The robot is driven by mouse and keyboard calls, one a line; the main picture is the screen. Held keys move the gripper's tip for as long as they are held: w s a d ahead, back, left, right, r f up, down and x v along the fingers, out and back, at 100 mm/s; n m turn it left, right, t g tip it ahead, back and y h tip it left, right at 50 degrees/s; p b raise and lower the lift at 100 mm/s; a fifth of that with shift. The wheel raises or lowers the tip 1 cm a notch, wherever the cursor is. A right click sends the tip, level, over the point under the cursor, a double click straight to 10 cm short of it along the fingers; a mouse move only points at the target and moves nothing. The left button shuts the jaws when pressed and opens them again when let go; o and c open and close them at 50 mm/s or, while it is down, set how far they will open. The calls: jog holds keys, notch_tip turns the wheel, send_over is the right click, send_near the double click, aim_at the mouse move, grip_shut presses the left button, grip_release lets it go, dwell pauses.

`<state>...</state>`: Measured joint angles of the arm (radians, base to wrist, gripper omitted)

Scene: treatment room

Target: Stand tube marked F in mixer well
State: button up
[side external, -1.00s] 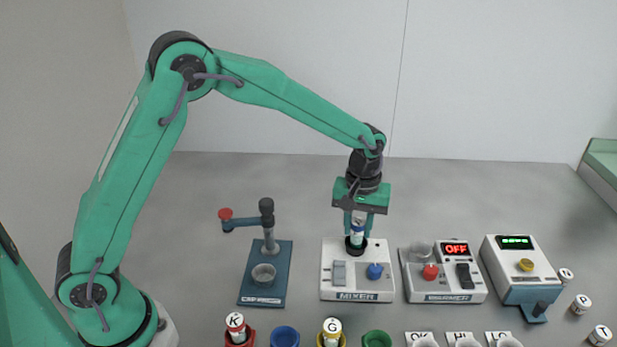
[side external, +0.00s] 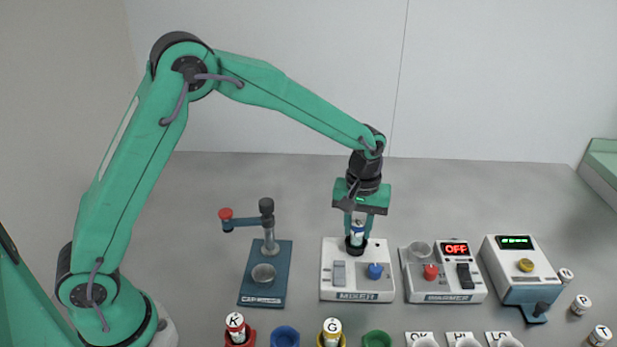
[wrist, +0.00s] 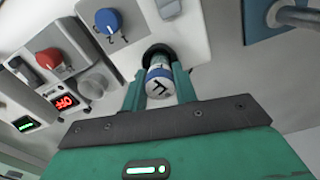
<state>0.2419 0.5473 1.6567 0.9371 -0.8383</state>
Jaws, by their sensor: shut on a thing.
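The tube marked F (wrist: 160,86), white with a blue band, stands upright between the fingers of my gripper (side external: 357,231), which is shut on it. The white mixer (side external: 329,258) is below, with a grey switch and a blue knob (side external: 375,271) on its top. The tube's lower end is at the mixer's black round well (side external: 356,248), which also shows in the wrist view (wrist: 157,54). I cannot tell how deep the tube sits in it. The F on the cap faces the wrist camera.
A blue-grey cap press (side external: 262,296) stands left of the mixer. A device with a red knob and an OFF display (side external: 456,249) stands to the right, then a timer-like box (side external: 528,264). Colored holders, tubes K (side external: 235,321) and G (side external: 332,326), and loose tubes lie in front and right.

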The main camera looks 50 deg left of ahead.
aim_at(358, 222)
jog(key=shift+f, duration=0.5)
jog(key=o, duration=0.7)
jog(key=shift+r, duration=0.2)
jog(key=shift+r, duration=5.35)
